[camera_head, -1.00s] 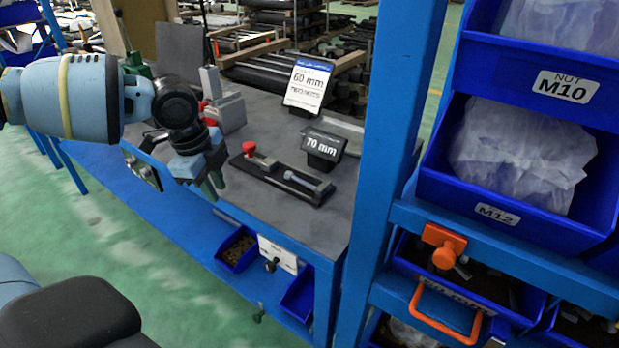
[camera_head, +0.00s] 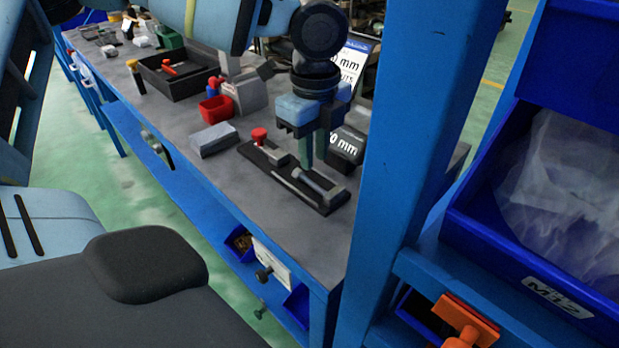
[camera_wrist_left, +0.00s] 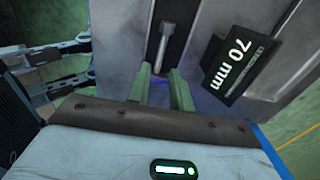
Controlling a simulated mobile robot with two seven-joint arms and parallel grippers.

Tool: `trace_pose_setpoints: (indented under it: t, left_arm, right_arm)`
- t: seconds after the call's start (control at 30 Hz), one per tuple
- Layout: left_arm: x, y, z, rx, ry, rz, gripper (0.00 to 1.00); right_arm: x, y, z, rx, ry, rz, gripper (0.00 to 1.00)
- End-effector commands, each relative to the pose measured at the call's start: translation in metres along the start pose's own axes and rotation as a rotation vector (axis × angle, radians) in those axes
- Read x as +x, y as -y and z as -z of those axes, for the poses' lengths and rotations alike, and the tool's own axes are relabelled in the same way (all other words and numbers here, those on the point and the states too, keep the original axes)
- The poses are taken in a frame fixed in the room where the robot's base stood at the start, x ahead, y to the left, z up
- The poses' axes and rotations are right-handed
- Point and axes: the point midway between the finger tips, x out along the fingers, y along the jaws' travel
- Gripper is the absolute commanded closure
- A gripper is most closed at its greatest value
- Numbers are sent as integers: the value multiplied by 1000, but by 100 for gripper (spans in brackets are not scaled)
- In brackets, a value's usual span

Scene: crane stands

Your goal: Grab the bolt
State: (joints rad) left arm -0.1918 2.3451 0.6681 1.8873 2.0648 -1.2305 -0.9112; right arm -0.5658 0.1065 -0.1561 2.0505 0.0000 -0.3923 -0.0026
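The bolt is a grey metal rod with a head (camera_head: 317,183), lying in a black holder (camera_head: 331,205) on the grey workbench. In the left wrist view the bolt (camera_wrist_left: 162,45) lies just beyond the fingertips, roughly in line with the gap between them. My left gripper (camera_head: 312,163) has green fingers pointing down, close to the bolt in the head view. In the left wrist view the left gripper (camera_wrist_left: 160,74) is open, with nothing between its fingers.
A black "70 mm" sign (camera_head: 346,147) stands close beside the holder. A red knob (camera_head: 260,136) rises from the holder's far end. A grey block (camera_head: 214,139) and a red bin (camera_head: 216,108) are farther left. A blue post (camera_head: 419,120) stands to the right.

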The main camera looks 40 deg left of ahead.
Motion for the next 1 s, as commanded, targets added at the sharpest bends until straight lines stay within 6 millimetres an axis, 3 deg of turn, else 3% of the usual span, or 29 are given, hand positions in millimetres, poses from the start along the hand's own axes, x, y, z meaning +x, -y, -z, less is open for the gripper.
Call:
trace_pose_setpoints:
  t: [0.27, 0.6, 0.9, 1.0]
  left_arm:
    - [13, 0, -1, -1, 0, 0, 78]
    - [56, 0, -3, 0, 0, -1, 78]
    - [58, 0, -3, 0, 0, 2, 78]
    - [58, 0, -3, 0, 0, 2, 91]
  right_arm:
    - [2, -1, 3, -2, -6, -1, 64]
    - [3, -2, 7, -7, -16, 0, 64]
    - [3, -2, 7, -8, -16, 0, 64]
    - [4, -2, 6, -8, -15, 0, 64]
